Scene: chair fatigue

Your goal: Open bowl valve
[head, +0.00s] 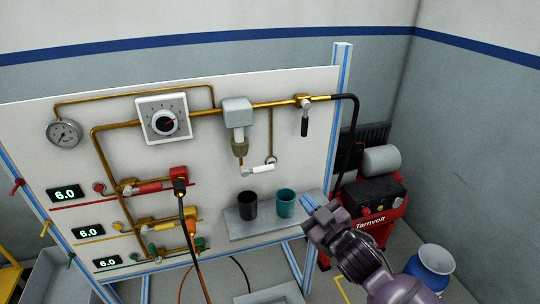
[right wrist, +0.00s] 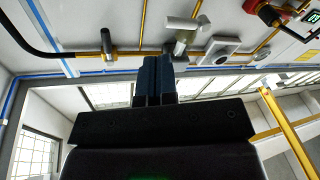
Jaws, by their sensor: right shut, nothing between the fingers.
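The filter unit (head: 237,112) is a grey block on the brass pipe, with a brownish bowl (head: 240,147) under it. Below and right of the bowl is a small valve with a white handle (head: 260,169), lying nearly level; a thin pipe rises from it. My right gripper (head: 309,201) is shut and empty, right of and below the white handle and apart from it. In the right wrist view its blue fingers (right wrist: 155,80) are together, and a pale handle-like piece (right wrist: 185,24) shows beyond them. My left gripper is not in view.
A small shelf (head: 235,228) on the panel holds a black cup (head: 247,205) and a teal cup (head: 286,203), left of my right gripper. A black-handled valve (head: 304,120) and black hose are above. A red compressor (head: 375,205) stands behind my arm.

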